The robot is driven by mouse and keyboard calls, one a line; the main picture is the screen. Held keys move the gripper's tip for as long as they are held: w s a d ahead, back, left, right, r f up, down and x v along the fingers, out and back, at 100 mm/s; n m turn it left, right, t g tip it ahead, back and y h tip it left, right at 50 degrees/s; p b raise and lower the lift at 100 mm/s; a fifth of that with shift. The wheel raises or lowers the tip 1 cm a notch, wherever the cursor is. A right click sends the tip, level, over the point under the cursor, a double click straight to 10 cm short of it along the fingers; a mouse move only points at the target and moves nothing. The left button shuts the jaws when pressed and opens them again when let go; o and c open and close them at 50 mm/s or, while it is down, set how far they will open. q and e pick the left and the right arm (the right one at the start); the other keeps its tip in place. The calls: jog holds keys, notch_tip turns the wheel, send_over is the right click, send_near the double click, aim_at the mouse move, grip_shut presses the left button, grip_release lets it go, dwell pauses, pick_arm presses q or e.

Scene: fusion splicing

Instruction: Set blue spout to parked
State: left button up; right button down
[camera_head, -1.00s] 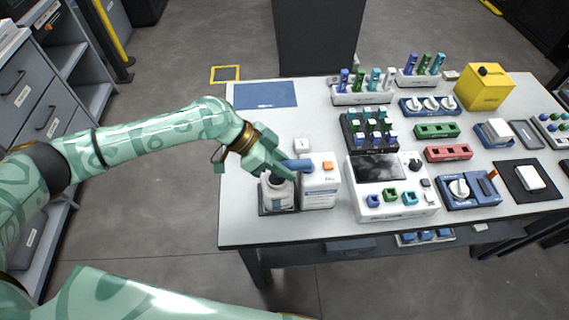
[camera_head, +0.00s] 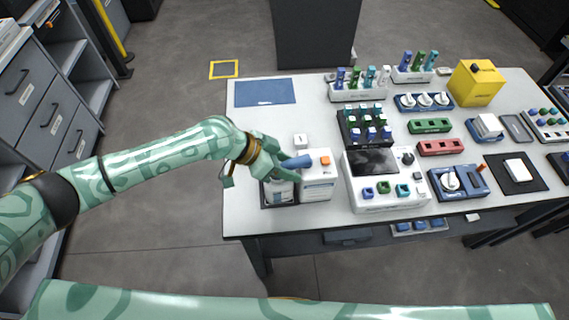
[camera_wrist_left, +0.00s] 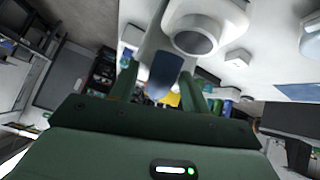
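The blue spout (camera_head: 298,161) sticks out to the left from the top of a white box-shaped dispenser (camera_head: 318,184) at the table's front left. It also shows in the left wrist view (camera_wrist_left: 164,74), between my left gripper's fingers. My right gripper is out of view.
A white device with a dark screen (camera_head: 373,162) stands right of the dispenser. A small white block (camera_head: 300,141) lies behind it. A blue mat (camera_head: 265,92) lies at the back left, with bare tabletop in front. Racks and a yellow box (camera_head: 476,84) fill the right.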

pick_arm(q)
jog(key=p+v, duration=0.2)
jog(key=v, duration=1.4)
jog(key=shift+a, duration=0.15)
